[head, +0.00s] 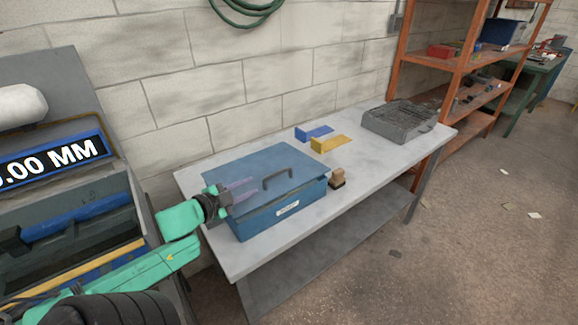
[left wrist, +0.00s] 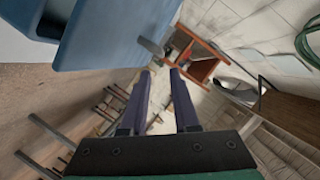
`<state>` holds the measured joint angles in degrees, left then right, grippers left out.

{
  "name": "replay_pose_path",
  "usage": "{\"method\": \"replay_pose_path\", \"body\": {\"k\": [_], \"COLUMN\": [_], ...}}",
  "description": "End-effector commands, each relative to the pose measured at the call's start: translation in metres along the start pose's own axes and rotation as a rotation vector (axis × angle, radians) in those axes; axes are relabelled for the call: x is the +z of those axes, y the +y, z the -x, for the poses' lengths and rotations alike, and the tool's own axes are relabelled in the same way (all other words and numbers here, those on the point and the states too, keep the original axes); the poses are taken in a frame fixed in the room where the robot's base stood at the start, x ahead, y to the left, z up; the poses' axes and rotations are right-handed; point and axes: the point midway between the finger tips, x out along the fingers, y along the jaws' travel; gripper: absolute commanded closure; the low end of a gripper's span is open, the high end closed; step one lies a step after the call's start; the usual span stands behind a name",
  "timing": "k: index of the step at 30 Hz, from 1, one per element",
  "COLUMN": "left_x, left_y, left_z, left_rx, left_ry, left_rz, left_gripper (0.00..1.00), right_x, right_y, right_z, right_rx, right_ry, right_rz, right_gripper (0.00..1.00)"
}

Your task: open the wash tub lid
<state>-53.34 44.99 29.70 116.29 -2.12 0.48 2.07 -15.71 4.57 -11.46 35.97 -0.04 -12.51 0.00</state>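The blue wash tub (head: 285,213) stands on the near end of the grey bench, with a small white label on its front. Its blue lid (head: 240,162) lies down flat on top and carries a dark arched handle (head: 278,173). My left gripper (head: 254,186) is over the lid's left part, its purple fingers pointing right toward the handle. In the left wrist view the fingers (left wrist: 160,71) are apart with nothing between them. The grey handle (left wrist: 150,46) shows just beyond the tips, beside the blue tub (left wrist: 115,35). My right gripper is not in view.
A wooden-handled brush or block (head: 337,177) sits right of the tub. Blue (head: 314,132) and yellow (head: 330,143) brackets and a grey wire basket (head: 400,120) lie farther along the bench (head: 365,165). A block wall stands behind.

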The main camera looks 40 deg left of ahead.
Motion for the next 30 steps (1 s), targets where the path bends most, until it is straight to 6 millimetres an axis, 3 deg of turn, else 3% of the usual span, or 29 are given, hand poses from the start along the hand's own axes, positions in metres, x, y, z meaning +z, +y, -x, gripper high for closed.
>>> {"method": "replay_pose_path", "body": {"k": [2, 9, 11, 20, 24, 30], "left_x": [0.001, 0.0, 0.001, 0.001, 0.001, 0.001], "left_y": [0.0, 0.0, 0.0, -0.001, 0.0, 0.0], "left_z": [-0.007, -0.053, -0.065, -0.118, -0.135, -0.144], "left_rx": [-0.001, -0.004, -0.004, -0.004, -0.002, 0.0], "left_ry": [0.0, 0.003, 0.001, -0.001, -0.002, -0.002], "left_rz": [0.0, -0.001, -0.001, 0.0, 0.002, 0.001], "left_gripper": [0.71, 0.71, 0.71, 0.71, 0.71, 0.71], "right_x": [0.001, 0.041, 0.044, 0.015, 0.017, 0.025], "right_y": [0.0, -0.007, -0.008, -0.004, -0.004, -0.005], "right_z": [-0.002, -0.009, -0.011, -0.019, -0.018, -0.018], "right_rx": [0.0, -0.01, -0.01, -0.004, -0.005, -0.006], "right_ry": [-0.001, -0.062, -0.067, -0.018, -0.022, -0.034], "right_rz": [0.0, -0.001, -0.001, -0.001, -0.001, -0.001], "right_gripper": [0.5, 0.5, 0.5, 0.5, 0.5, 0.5]}}
